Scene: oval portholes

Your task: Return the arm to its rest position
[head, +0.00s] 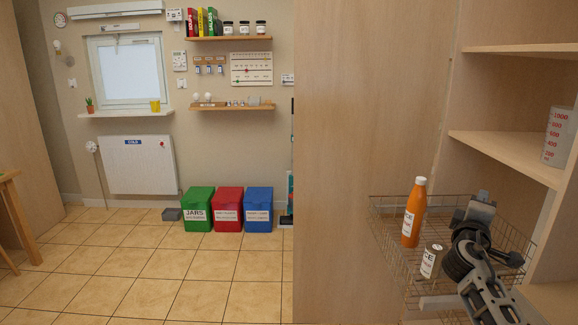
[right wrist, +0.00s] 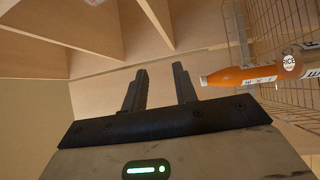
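My right arm comes in from the lower right in the head view, and its gripper (head: 478,212) is over the right part of a wire basket (head: 385,225). In the right wrist view the two dark fingers of the right gripper (right wrist: 160,88) stand apart with nothing between them. An orange bottle with a white cap (head: 414,212) stands in the basket to the left of the gripper; it also shows beside the fingers in the right wrist view (right wrist: 245,75). A can with a white label (head: 431,262) is in the basket, close to my arm. My left gripper is out of view.
Wooden shelves (head: 505,148) rise at the right, with a measuring beaker (head: 559,137) on one. A tall wooden panel (head: 370,120) stands behind the basket. Green (head: 198,210), red (head: 228,210) and blue (head: 258,210) bins stand at the far wall. The tiled floor (head: 150,275) at left is clear.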

